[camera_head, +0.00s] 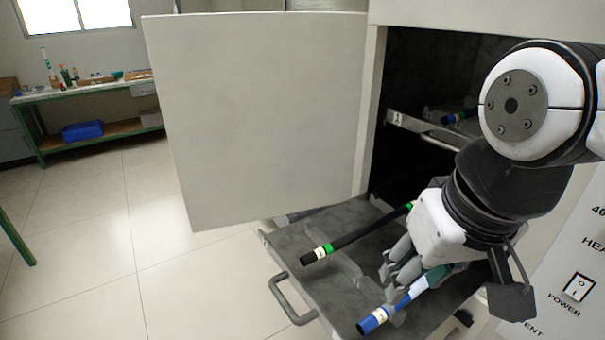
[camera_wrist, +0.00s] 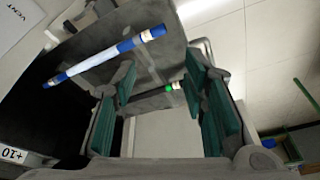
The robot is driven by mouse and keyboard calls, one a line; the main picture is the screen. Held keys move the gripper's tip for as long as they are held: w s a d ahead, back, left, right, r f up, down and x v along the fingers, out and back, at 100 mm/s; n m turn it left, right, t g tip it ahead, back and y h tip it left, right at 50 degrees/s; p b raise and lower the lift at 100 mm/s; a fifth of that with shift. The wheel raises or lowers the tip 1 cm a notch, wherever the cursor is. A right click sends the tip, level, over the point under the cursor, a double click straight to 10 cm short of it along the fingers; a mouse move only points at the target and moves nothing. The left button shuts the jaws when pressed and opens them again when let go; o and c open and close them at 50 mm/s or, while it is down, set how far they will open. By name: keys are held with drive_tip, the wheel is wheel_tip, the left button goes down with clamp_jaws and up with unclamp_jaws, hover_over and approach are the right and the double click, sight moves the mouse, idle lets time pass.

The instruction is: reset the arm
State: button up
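My gripper (camera_head: 408,278) hangs over the pulled-out grey tray (camera_head: 338,222). In the wrist view its green-padded fingers (camera_wrist: 163,72) stand wide apart with nothing held between them. A white rod with blue ends (camera_head: 374,319) lies on the tray, partly hidden by my gripper; it also shows in the wrist view (camera_wrist: 95,60), left of and beyond the fingers. A black rod with green bands (camera_head: 355,236) lies across the tray to the left of my gripper. One green-banded end (camera_wrist: 170,87) shows between the fingers, further off.
The cabinet door (camera_head: 255,115) stands open at left of the opening. An upper rack (camera_head: 420,128) inside holds another blue-ended rod (camera_head: 458,116). The tray handle (camera_head: 288,300) juts out in front. A power-switch panel (camera_head: 579,288) is at right.

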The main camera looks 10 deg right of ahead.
drive_tip(key=shift+s+a+f+n, duration=0.15)
drive_tip(key=shift+s+a+n, duration=0.25)
drive_tip(key=shift+s+n, duration=0.3)
drive_tip(key=shift+s, duration=0.1)
wheel_tip(320, 180, up, 3)
drive_tip(key=shift+t+p, duration=0.5)
drive_tip(key=shift+p, duration=0.65)
